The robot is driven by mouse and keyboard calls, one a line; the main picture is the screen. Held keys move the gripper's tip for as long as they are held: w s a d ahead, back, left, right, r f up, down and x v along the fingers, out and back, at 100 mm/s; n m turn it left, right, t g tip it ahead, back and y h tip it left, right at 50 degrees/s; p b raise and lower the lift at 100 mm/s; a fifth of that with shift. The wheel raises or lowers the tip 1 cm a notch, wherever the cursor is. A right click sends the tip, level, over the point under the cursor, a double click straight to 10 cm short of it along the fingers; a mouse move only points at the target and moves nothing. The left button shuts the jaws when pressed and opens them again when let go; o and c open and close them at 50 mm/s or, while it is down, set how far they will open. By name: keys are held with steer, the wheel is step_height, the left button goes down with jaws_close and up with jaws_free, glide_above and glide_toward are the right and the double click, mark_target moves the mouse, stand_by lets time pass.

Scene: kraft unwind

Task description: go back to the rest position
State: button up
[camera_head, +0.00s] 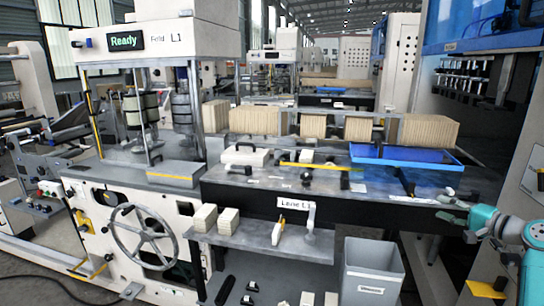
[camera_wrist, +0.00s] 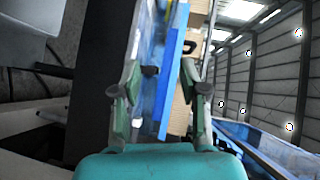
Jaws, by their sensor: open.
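My gripper (camera_head: 462,213) is at the right of the head view, at the end of my teal arm. It is beside the right end of the machine's work table (camera_head: 400,204), and I cannot tell the exact gap. In the wrist view, the two fingers of my gripper (camera_wrist: 160,95) stand wide apart. Nothing is held between them. Past the fingers, the wrist view shows a blue tray edge (camera_wrist: 175,70) and brown stacks (camera_wrist: 194,40), turned sideways.
A blue tray (camera_head: 405,154) lies on the table, with brown stacks (camera_head: 428,130) behind it. A grey bin (camera_head: 372,270) stands below the table front. A lower shelf (camera_head: 265,240) carries small blocks. A blue-framed machine (camera_head: 490,40) rises at the right.

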steer(key=s+a+f+h, duration=0.2)
steer(key=a+f, duration=0.4)
steer(key=f, duration=0.6)
steer(key=s+a+f+h, duration=0.1)
steer(key=s+a+f, duration=0.2)
steer(key=a+f, duration=0.55)
steer(key=s+a+f+g+h, duration=0.1)
steer(key=s+a+f+h, duration=0.1)
steer(key=s+a+f, duration=0.5)
steer(key=s+a+f+h, duration=0.1)
steer(key=s+a+f, duration=0.2)
steer(key=s+f, duration=0.65)
steer(key=s+a+f+n+h, duration=0.15)
steer(key=s+a, duration=0.25)
steer(key=s, duration=0.6)
steer(key=s+a+n, duration=0.3)
steer(key=s, duration=0.7)
steer(key=s+a+r+n, duration=0.2)
steer(key=s+r+n, duration=0.1)
steer(key=s+r, duration=0.4)
steer(key=s+a+r+n+y, duration=0.1)
steer(key=s+r+n, duration=0.3)
steer(key=s+r, duration=0.4)
steer(key=s+a, duration=0.1)
steer(key=s, duration=0.2)
steer(key=shift+s+a+t, duration=0.25)
steer(key=shift+a+t, duration=0.1)
steer(key=shift+t, duration=0.05)
